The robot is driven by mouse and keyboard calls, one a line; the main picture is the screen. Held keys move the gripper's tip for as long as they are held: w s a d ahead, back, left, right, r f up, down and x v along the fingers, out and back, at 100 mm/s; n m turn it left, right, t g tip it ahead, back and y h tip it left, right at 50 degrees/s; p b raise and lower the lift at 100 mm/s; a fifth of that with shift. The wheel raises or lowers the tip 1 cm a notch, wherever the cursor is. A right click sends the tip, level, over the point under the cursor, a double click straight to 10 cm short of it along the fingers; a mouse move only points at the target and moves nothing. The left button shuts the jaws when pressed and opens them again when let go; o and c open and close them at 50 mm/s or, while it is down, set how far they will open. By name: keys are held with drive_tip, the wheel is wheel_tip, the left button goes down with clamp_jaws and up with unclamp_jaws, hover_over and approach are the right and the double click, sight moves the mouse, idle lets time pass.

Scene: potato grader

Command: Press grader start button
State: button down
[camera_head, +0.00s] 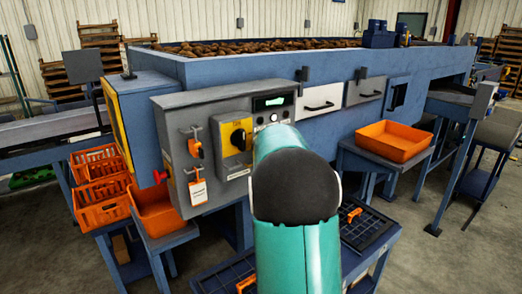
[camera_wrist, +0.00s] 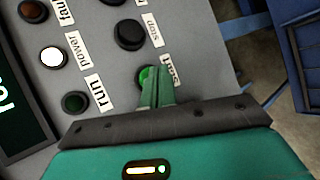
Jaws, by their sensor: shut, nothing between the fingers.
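In the wrist view, the green start button (camera_wrist: 145,74) sits on the grey panel beside a partly covered label that seems to read "start". My gripper (camera_wrist: 158,76) is shut and empty, its green fingertips over the right part of the button. I cannot tell whether they touch it. In the head view, the grey control box (camera_head: 192,104) is mounted on the blue grader (camera_head: 225,72). My teal arm covers its right part, so the start button and my gripper are hidden there.
In the wrist view, a black stop button (camera_wrist: 128,35) is above the start button. A lit white power lamp (camera_wrist: 53,56) and a dark green run lamp (camera_wrist: 74,102) are to the left.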

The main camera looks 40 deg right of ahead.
drive_tip(key=shift+w, duration=0.25)
drive_tip(key=shift+w+r, duration=0.3)
idle(0.6)
drive_tip(key=shift+w+a, duration=0.3)
idle(0.5)
drive_tip(key=shift+s+d+f, duration=0.1)
drive_tip(key=shift+s+f, duration=0.1)
drive_tip(key=shift+f, duration=0.25)
drive_tip(key=shift+s, duration=0.1)
drive_tip(key=shift+s+r, duration=0.15)
drive_tip(key=shift+s, duration=2.75)
